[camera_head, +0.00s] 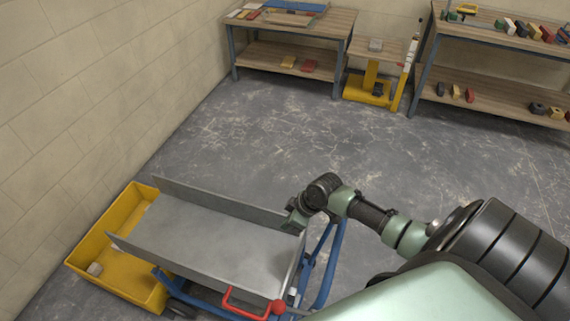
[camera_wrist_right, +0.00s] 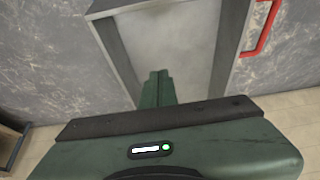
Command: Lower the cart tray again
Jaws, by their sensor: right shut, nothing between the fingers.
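The cart tray (camera_head: 215,232) is a grey metal trough on a blue cart frame (camera_head: 322,265), left of centre in the head view. Its left end reaches over a yellow tub (camera_head: 120,270). It looks tilted toward the tub, though the angle is hard to judge. My right gripper (camera_head: 293,224) is at the tray's right end, by its far corner; I cannot tell whether it touches. In the right wrist view the shut, empty fingers (camera_wrist_right: 157,88) point toward the tray (camera_wrist_right: 180,45). A red handle (camera_head: 250,305) is at the tray's near side. My left gripper is out of view.
A wall runs along the left. Two workbenches (camera_head: 290,50) (camera_head: 500,85) with coloured blocks stand at the back, with a yellow-based stand (camera_head: 368,90) between them. The grey floor between is clear.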

